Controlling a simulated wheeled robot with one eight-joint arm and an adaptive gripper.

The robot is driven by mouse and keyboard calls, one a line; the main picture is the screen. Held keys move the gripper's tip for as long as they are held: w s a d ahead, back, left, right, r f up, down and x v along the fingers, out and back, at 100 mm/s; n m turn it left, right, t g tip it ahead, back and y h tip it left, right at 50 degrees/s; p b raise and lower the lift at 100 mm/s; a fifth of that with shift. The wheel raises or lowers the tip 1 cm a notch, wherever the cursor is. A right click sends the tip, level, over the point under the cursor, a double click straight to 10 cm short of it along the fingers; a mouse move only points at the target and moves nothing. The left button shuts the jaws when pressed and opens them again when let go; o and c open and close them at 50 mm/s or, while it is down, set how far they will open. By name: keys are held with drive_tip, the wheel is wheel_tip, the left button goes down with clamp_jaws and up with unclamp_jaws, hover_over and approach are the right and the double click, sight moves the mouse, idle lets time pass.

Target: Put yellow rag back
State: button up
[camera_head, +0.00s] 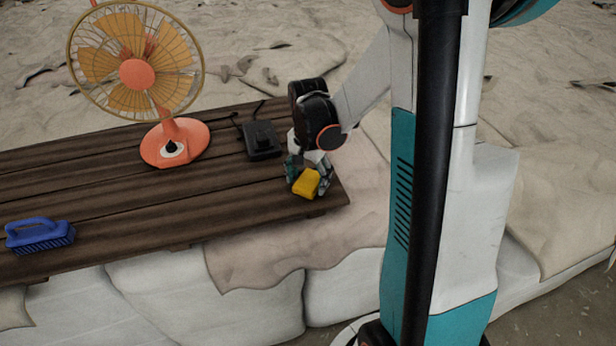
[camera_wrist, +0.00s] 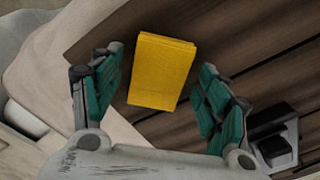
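The yellow rag (camera_head: 306,183) is a small folded block near the right end of the wooden table. In the wrist view the rag (camera_wrist: 162,71) lies ahead of and partly between my fingers, with a gap visible on both sides. My gripper (camera_head: 308,172) is right at the rag, above the table's right end. In the wrist view my gripper (camera_wrist: 158,97) has its two green finger pads spread wide and is open. Whether the rag rests fully on the boards is hard to tell.
The dark plank table (camera_head: 110,215) holds an orange fan (camera_head: 137,75), a black device (camera_head: 262,139) left of my gripper, and a blue brush (camera_head: 40,235) at the front left. The middle boards are clear. Beige cloth (camera_head: 260,246) and pale sacks lie around the table.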

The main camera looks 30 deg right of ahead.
sight(308, 181)
drive_tip(key=shift+r, duration=0.1)
wheel_tip(308, 181, up, 12)
drive_tip(key=p, duration=0.1)
idle(0.5)
